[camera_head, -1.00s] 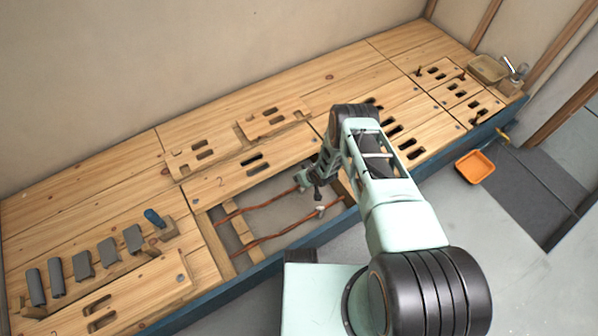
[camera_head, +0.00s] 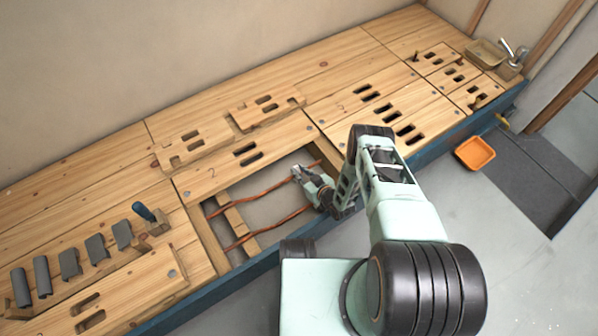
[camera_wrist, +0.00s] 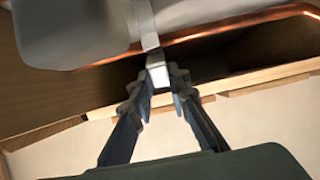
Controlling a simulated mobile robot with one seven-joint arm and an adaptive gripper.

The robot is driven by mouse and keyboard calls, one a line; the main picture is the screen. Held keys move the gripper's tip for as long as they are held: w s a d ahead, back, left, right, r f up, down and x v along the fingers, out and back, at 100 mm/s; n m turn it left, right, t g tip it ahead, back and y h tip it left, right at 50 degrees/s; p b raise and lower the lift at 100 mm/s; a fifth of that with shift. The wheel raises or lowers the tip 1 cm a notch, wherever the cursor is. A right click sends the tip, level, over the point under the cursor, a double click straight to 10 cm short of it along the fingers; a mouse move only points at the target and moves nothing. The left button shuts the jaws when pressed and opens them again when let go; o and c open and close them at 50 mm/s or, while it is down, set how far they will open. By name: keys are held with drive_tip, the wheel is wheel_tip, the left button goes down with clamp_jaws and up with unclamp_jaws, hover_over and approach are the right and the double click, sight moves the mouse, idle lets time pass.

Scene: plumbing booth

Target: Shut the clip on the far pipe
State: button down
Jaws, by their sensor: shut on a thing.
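Two copper pipes run through the open floor bay in the head view. The far pipe (camera_head: 252,196) leads to my gripper, and the near pipe (camera_head: 270,228) passes under my arm. My gripper (camera_head: 297,172) lies low over the far pipe's right part. In the wrist view, my gripper (camera_wrist: 161,88) is shut on the pale tab of a clip (camera_wrist: 158,72). A narrow grey strap (camera_wrist: 147,28) rises from this tab between rounded grey bodies. Copper pipe (camera_wrist: 240,33) shows behind them. I cannot tell whether the clip is fully closed.
Wooden floor boards with slots surround the bay, and a joist (camera_head: 238,222) crosses it. An orange tray (camera_head: 475,153) is on the floor at right, where there is free room.

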idle(0.4)
drive_tip(key=c, duration=1.8)
unclamp_jaws()
drive_tip(key=shift+c, duration=0.2)
wheel_tip(320, 180, up, 10)
